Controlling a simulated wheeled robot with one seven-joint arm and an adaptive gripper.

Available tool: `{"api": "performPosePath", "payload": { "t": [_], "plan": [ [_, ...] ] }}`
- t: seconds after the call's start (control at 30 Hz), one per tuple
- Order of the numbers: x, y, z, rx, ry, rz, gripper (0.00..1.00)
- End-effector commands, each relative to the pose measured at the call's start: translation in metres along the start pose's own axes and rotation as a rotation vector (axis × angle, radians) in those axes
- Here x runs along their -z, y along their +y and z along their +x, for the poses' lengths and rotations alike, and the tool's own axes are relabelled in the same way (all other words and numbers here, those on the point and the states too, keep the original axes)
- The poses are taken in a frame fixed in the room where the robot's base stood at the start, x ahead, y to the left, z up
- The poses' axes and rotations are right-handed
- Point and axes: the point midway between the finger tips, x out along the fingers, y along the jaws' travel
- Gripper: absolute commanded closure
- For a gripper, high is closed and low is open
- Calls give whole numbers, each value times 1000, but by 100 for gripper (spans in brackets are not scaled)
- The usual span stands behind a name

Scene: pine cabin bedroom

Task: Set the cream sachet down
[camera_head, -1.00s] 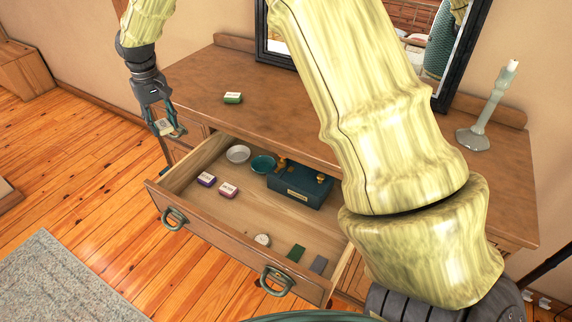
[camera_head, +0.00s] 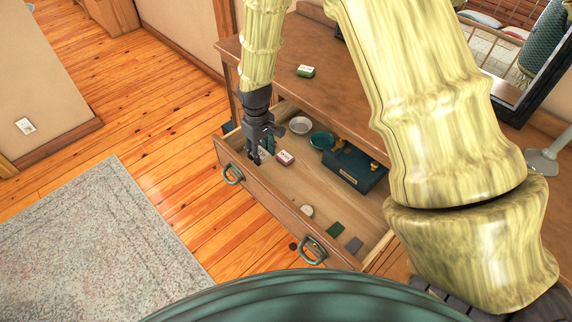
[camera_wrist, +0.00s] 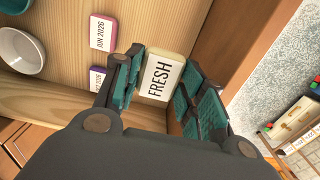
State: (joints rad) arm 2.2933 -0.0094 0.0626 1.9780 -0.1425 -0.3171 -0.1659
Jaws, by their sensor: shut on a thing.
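The cream sachet (camera_wrist: 160,77), marked FRESH, is between the two fingers of my gripper (camera_wrist: 166,84) in the wrist view. My gripper is shut on it. In the head view my gripper (camera_head: 256,157) points down at the left front end of the open drawer (camera_head: 330,197); the sachet is mostly hidden there by the fingers. The wrist view shows the wooden drawer floor behind the sachet and the front panel close on its right. I cannot tell whether the sachet touches the floor.
A green box (camera_head: 305,70) sits on the dresser top.

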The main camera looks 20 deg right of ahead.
Motion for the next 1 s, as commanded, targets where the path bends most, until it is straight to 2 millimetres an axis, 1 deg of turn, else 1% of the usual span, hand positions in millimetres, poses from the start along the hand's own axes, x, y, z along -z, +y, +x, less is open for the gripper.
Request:
{"api": "performPosePath", "payload": {
  "t": [0.2,0.33,0.4,0.67,1.0],
  "plan": [
    [0,0,28,1,-3,0,79],
    [-1,0,43,1,-3,1,79],
    [0,0,49,1,-2,1,79],
    [0,0,59,0,-2,1,79],
    [0,0,92,0,-2,2,79]
  ]
}}
